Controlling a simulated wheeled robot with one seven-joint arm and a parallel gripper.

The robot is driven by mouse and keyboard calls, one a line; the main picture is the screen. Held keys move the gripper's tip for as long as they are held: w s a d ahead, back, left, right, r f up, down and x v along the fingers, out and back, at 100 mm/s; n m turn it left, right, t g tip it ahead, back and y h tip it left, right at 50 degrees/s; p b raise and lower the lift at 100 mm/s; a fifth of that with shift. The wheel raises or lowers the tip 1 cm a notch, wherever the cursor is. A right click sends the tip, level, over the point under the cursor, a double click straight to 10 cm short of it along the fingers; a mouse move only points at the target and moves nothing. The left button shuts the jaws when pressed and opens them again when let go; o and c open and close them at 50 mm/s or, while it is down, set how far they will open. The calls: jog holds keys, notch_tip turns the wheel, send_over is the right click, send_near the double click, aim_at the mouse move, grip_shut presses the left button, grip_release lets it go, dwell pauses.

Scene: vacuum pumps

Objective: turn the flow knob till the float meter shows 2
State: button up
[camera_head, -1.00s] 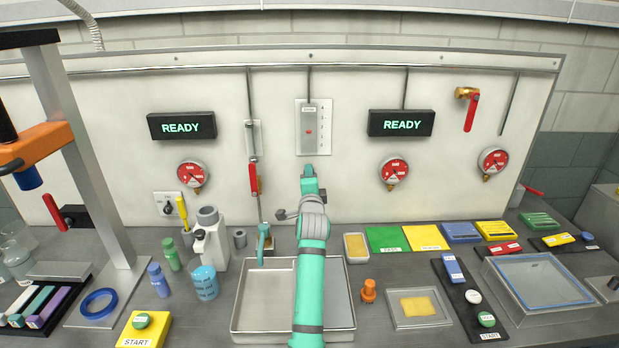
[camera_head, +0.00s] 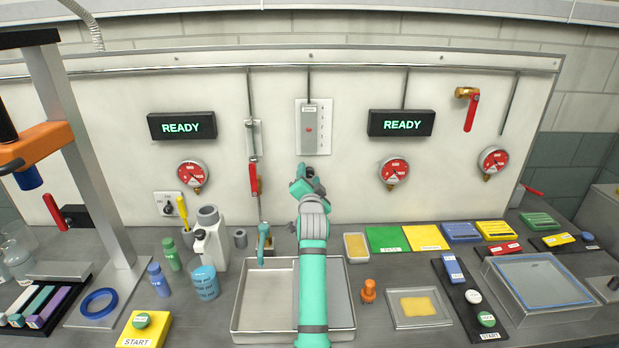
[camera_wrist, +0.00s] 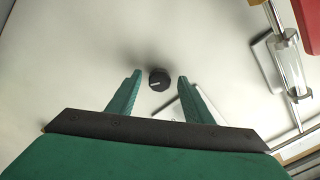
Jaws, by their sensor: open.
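The flow knob (camera_wrist: 158,79), small, round and black with a white pointer line, sits on the pale wall in the wrist view. My gripper (camera_wrist: 159,78) is open, with one green finger to each side of the knob in the picture; I cannot tell how far its tips are from it. In the head view my gripper (camera_head: 308,182) is just below the float meter (camera_head: 311,128), a grey upright unit on a white plate with a red mark. The knob is not visible there, apparently hidden by my gripper. The scale numbers are too small to read.
A glass tube (camera_wrist: 290,62) stands to the right in the wrist view. In the head view, a red-handled valve (camera_head: 254,179) is left of my gripper and a red gauge (camera_head: 394,172) to its right. A metal tray (camera_head: 262,300) lies below my arm.

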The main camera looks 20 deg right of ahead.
jog(key=shift+s, duration=0.15)
jog(key=shift+v, duration=0.9)
jog(key=shift+s+a, duration=0.2)
jog(key=shift+s, duration=0.15)
jog(key=shift+v, duration=2.65)
jog(key=shift+d, duration=0.15)
